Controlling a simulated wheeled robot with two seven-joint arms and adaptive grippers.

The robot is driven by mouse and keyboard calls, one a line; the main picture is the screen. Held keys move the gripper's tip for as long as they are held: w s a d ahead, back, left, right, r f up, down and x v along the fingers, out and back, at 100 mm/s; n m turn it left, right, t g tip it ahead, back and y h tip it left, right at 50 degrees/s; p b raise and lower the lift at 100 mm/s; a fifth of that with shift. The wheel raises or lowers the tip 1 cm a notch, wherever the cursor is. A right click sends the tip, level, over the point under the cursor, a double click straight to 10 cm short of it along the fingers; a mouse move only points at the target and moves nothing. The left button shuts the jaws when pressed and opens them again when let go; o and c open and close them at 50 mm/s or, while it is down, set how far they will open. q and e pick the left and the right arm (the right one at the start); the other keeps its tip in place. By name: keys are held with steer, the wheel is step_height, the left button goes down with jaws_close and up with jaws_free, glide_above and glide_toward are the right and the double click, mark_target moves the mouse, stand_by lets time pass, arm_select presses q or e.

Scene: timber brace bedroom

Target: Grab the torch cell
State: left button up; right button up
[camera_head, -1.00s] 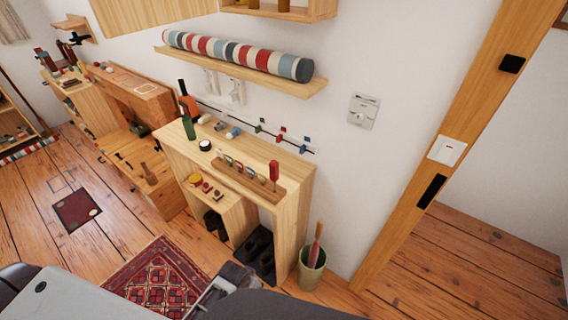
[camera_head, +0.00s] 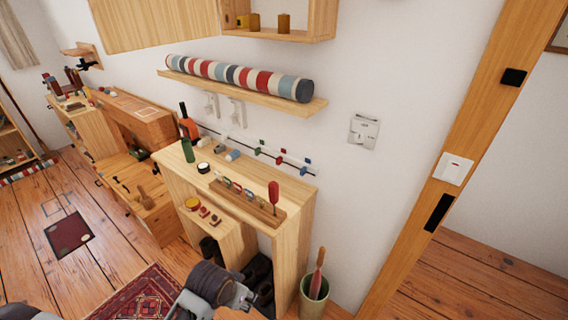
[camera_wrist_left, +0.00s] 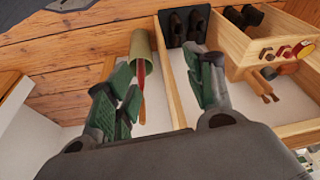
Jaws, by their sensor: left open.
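I cannot pick out the torch cell with certainty. Small items lie on top of the wooden cabinet (camera_head: 171,164): a pale cylinder (camera_head: 219,148), a blue and white piece (camera_head: 233,155) and a black-rimmed round item (camera_head: 203,168). My left gripper (camera_wrist_left: 165,78) is open and empty, its green-padded fingers spread in the left wrist view. In the head view my left gripper (camera_head: 242,297) is low in front of the cabinet, below its top, with its fingertips unclear. My right gripper is not in view.
A bin (camera_head: 313,299) with a red-handled stick stands right of the cabinet. A green bottle (camera_head: 187,150) and a wooden rack (camera_head: 245,201) with a red-handled tool stand on top. A shelf with a striped roll (camera_head: 240,77) hangs above. Dark shoes (camera_wrist_left: 186,26) sit in the lower compartment.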

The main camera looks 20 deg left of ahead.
arm_select(q)
steer(key=w+d+r+m+t+h, duration=0.3)
steer(key=w+d+r, duration=0.1)
steer(key=w+r, duration=0.85)
steer(key=w+d+r+m+t+h, duration=0.3)
steer(key=w+d+r+h, duration=0.1)
steer(key=w+r, duration=0.85)
steer(key=w+a+r+t+h, duration=0.1)
steer(key=a+r, duration=0.3)
steer(key=r, duration=0.9)
steer(key=w+a+r+t+h, duration=0.1)
steer(key=a+r, duration=0.4)
steer(key=r, duration=0.8)
steer(key=w+a+r+n+t, duration=0.1)
steer(key=a+r, duration=0.4)
steer(key=r, duration=0.8)
steer(key=w+t, duration=0.1)
steer(key=t, duration=0.1)
steer(key=shift+w+a+t+h, duration=0.25)
steer(key=shift+w+t+h, duration=0.05)
steer(key=shift+w+h, duration=0.1)
steer(key=shift+w+d, duration=0.15)
